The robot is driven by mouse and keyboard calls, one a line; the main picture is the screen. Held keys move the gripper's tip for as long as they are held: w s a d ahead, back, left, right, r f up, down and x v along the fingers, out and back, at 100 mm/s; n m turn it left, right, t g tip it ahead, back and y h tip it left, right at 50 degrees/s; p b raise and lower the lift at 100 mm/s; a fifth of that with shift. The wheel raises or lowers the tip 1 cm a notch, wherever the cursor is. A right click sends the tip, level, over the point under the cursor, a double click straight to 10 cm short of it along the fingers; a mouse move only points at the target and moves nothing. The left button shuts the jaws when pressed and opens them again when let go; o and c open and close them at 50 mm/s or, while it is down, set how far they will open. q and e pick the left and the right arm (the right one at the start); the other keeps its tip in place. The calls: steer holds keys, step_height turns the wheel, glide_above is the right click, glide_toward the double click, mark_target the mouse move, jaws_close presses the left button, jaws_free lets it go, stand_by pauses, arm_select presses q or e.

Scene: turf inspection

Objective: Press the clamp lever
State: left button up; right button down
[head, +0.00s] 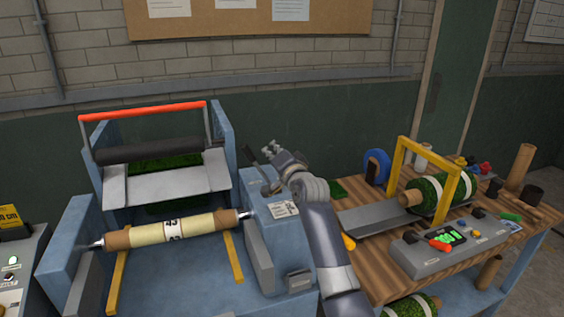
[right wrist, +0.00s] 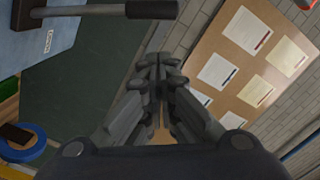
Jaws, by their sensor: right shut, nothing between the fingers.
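The clamp lever (head: 260,172) is a short lever with a dark grip on the blue side housing (head: 266,240) of the machine. In the right wrist view, a grey rod with a black grip (right wrist: 152,9) shows at the top left, and it appears to be this lever. My right gripper (head: 269,149) is shut and empty, just above and beside the lever in the head view. In the right wrist view its closed fingers (right wrist: 160,65) point toward the wall, with the grip just beyond them. I cannot tell whether they touch. My left gripper is not in view.
The machine holds a tan roll (head: 172,232) on a spindle and has a red bar (head: 143,110) above a black roller. At right, a wooden table (head: 385,280) carries a yellow frame (head: 428,147), a turf roll (head: 440,195) and a control box (head: 450,250). A brick wall stands behind.

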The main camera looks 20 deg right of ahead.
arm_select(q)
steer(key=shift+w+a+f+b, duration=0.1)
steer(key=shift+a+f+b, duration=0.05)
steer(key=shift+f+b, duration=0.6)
arm_select(e)
steer(key=s, duration=0.3)
steer(key=s+d, duration=0.1)
steer(key=s, duration=0.1)
steer(key=shift+s, duration=0.3)
steer(key=shift+d, duration=0.1)
